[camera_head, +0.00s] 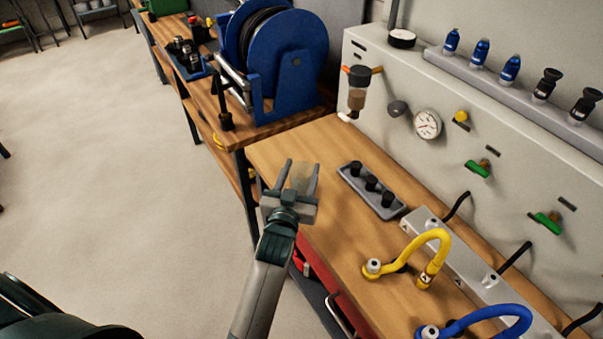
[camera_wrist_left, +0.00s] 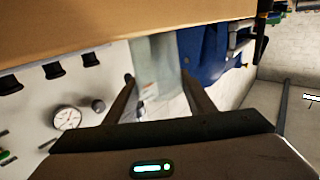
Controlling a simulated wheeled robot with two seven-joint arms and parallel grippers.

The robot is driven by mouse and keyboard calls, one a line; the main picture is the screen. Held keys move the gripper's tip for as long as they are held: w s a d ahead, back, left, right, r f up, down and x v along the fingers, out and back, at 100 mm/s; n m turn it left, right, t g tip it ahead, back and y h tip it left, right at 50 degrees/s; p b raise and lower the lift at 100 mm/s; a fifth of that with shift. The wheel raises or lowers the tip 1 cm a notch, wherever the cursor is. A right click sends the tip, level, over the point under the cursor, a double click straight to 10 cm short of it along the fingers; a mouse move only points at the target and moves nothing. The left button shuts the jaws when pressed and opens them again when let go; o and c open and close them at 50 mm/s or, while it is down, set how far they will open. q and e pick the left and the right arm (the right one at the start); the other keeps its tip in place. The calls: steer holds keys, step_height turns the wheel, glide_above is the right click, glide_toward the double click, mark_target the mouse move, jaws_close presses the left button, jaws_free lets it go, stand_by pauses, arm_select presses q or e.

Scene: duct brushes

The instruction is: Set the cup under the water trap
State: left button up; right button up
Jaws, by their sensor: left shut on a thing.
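My left gripper (camera_head: 303,178) is over the left edge of the wooden bench, shut on a translucent, pale cup (camera_head: 301,176). The cup sits between its two fingers and also shows in the left wrist view (camera_wrist_left: 156,62). In the left wrist view I cannot make out the trap. My right gripper is not in view.
A blue hose reel (camera_head: 290,65) stands left of the trap. A grey block with black knobs (camera_head: 371,185) lies right of the gripper. A gauge (camera_head: 427,124) and a dark knob (camera_head: 397,108) stick out right of the trap. The bench top (camera_head: 310,140) below the trap is clear.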

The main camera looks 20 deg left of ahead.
arm_select(q)
steer(key=shift+s, duration=0.15)
steer(key=shift+f, duration=0.1)
steer(key=o, duration=1.1)
